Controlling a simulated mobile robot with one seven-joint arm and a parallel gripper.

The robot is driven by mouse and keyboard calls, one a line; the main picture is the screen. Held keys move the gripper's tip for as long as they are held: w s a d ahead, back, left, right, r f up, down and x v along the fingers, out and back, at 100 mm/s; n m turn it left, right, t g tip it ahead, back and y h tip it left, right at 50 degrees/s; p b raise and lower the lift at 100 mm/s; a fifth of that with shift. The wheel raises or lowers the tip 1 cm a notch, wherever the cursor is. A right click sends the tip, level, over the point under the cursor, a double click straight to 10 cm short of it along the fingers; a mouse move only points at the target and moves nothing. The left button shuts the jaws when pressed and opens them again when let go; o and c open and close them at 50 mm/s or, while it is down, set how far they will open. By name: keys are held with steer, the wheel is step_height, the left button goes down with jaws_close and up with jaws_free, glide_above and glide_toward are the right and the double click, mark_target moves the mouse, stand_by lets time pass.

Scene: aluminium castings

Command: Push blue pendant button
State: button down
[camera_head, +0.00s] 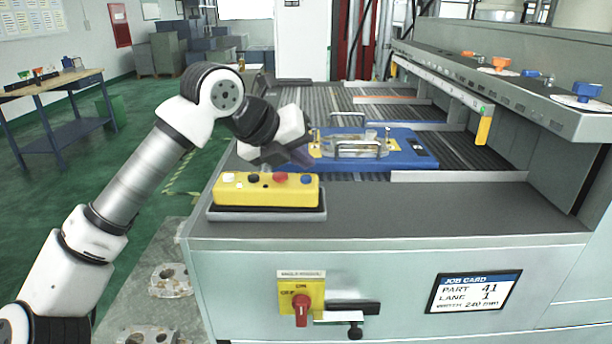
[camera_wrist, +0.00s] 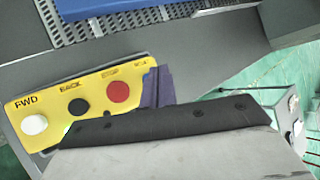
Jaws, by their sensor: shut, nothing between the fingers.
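The yellow pendant (camera_head: 262,196) lies in a dark tray on the near left corner of the bench. Its top carries white, black, red and blue buttons in a row; the blue button (camera_head: 306,179) is at the right end. In the wrist view the pendant (camera_wrist: 45,108) shows white, black and red buttons, labelled FWD, BACK and STOP.
Behind the pendant, a blue plate (camera_head: 410,157) holding a metal casting fixture lies on the slatted conveyor. The bench top right of the pendant (camera_head: 430,210) is clear.

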mark_target(302, 184)
step_height(302, 184, up, 5)
steer(key=p, duration=0.2)
steer(key=shift+p, duration=0.3)
steer(key=shift+f, duration=0.1)
